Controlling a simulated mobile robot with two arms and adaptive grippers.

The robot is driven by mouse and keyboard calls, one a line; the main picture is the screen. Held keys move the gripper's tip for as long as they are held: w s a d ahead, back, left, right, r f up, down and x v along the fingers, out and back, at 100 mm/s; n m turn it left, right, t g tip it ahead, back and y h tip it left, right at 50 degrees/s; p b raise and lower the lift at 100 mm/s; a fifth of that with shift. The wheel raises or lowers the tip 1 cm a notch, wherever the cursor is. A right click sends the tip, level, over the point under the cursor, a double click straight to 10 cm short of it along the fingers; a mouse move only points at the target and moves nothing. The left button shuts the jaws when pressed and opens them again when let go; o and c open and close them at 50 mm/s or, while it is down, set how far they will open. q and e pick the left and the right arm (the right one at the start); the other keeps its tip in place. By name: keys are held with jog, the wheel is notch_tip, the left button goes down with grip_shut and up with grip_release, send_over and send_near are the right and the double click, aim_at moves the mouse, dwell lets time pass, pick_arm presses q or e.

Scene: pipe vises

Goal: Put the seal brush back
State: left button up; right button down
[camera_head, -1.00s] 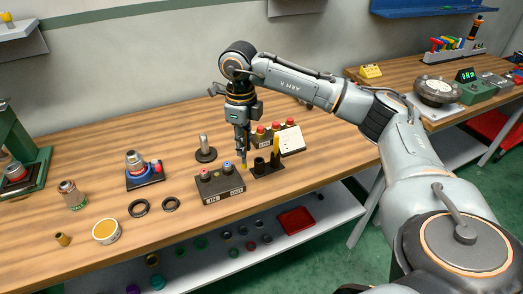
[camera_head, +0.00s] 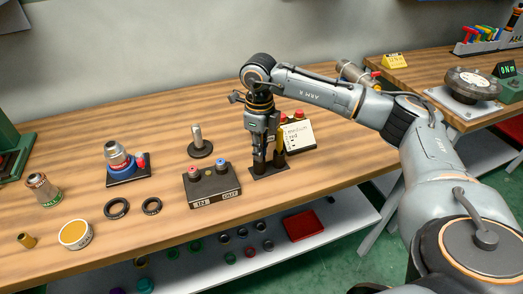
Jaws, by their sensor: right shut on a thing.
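My right gripper (camera_head: 265,168) points straight down over the black tool stand (camera_head: 284,170) on the bench. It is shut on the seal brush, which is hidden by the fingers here. I cannot tell whether the brush is inside the stand's socket or just above it. A yellow-and-dark tool (camera_head: 281,146) stands upright in the stand, just right of the fingers and partly covered by them. My left gripper is not in view.
A dark box with red and blue knobs (camera_head: 212,185) stands close on the left of the stand. A metal post on a round base (camera_head: 199,143) and two black rings (camera_head: 117,208) are farther left.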

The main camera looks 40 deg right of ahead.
jog(key=shift+a+r, duration=0.15)
jog(key=shift+r, duration=0.05)
jog(key=shift+f+b, duration=0.3)
jog(key=shift+f, duration=0.05)
jog(key=shift+s+f, duration=0.1)
jog(key=shift+s, duration=0.05)
jog(key=c, duration=1.3)
grip_release()
jog(key=shift+f, duration=0.15)
jog(key=shift+r, duration=0.45)
jog(key=shift+r+p, duration=0.55)
jog(key=shift+p, duration=0.1)
notch_tip(320, 180, up, 12)
jog(key=shift+f+b, duration=0.2)
jog(key=shift+b, duration=0.75)
